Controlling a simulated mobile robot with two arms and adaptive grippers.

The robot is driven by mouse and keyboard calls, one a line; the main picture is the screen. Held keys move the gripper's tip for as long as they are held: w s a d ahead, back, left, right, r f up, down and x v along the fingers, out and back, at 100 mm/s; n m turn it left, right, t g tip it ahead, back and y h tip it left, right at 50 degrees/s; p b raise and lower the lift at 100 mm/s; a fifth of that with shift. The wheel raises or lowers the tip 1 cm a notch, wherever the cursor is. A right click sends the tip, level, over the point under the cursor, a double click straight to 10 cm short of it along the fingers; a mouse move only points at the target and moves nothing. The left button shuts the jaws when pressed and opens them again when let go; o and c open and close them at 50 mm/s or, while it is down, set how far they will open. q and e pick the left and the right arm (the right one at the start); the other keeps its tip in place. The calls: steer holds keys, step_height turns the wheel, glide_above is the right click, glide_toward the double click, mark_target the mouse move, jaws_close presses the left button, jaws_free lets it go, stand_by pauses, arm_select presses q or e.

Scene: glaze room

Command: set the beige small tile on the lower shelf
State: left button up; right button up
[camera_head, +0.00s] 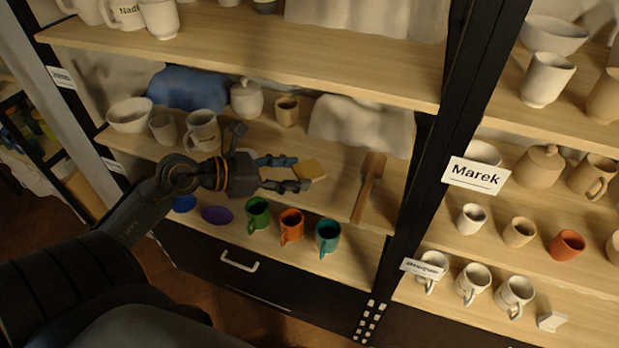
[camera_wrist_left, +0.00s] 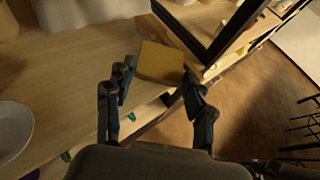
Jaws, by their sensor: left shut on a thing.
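The small tile (camera_head: 313,169) is a flat yellowish-beige square. My left gripper (camera_head: 299,172) is shut on it and holds it in front of the shelving, by the middle shelf's front edge. In the left wrist view the tile (camera_wrist_left: 160,62) sits between the fingertips of the left gripper (camera_wrist_left: 158,82). The lower shelf (camera_head: 361,264) of the left bay carries green (camera_head: 258,212), orange (camera_head: 291,224) and teal (camera_head: 327,236) mugs, with a purple disc (camera_head: 217,215) and a blue disc (camera_head: 184,203) at left. My right gripper is not in view.
A dark post (camera_head: 440,135) parts this bay from the one marked Marek (camera_head: 475,175). The lower shelf has bare room right of the teal mug.

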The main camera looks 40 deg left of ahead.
arm_select(q)
steer(key=w+f, duration=0.4)
steer(key=w+a+f, duration=0.1)
steer(key=w+f, duration=0.1)
steer(key=shift+w+f+p, duration=0.25)
steer(key=shift+w+p, duration=0.05)
steer(key=shift+w, duration=0.1)
steer(key=f, duration=0.3)
steer(key=shift+w+p, duration=0.2)
steer(key=shift+p, duration=0.2)
steer(key=shift+f, duration=0.2)
steer(key=shift+f, duration=0.1)
steer(key=shift+f, duration=0.15)
steer(key=o, duration=1.2)
